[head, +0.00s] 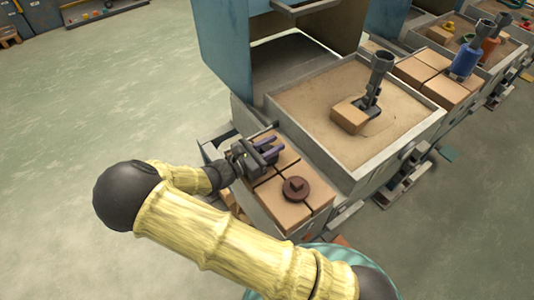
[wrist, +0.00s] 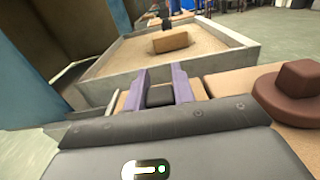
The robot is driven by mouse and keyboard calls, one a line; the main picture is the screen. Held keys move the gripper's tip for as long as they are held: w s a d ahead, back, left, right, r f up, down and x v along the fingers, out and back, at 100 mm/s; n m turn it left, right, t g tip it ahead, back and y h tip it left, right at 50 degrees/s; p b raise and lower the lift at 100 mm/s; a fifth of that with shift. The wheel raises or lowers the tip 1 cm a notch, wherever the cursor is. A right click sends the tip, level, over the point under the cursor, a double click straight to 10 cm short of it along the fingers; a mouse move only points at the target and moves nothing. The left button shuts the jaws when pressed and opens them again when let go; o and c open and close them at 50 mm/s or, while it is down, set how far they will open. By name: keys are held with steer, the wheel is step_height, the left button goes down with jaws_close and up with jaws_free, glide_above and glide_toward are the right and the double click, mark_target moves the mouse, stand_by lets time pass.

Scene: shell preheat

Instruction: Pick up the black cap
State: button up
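My gripper (head: 268,148) points over the brick-topped ledge at the left of the near sand-filled box, its two purple fingers level and apart. In the wrist view, a dark block, likely the knob of the black cap (wrist: 160,96), sits between the fingers (wrist: 162,82). It fills most of the gap, and I cannot tell whether both fingers press on it. The rest of the cap is hidden by my gripper. A brown round cap with a square knob (head: 296,188) lies on the bricks to the right of my gripper; it also shows in the wrist view (wrist: 292,92).
The sand-filled box (head: 415,130) stands just beyond, holding a loose brick (head: 349,116) and an upright dark tool (head: 380,72). A tall blue-grey cabinet wall (head: 225,55) rises behind. Open floor (head: 80,110) lies to the left.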

steer(key=shift+c, duration=0.6)
steer(key=shift+r, duration=0.1)
step_height(320, 180, up, 10)
steer(key=p, duration=0.2)
steer(key=shift+d, duration=0.1)
stand_by(0.3)
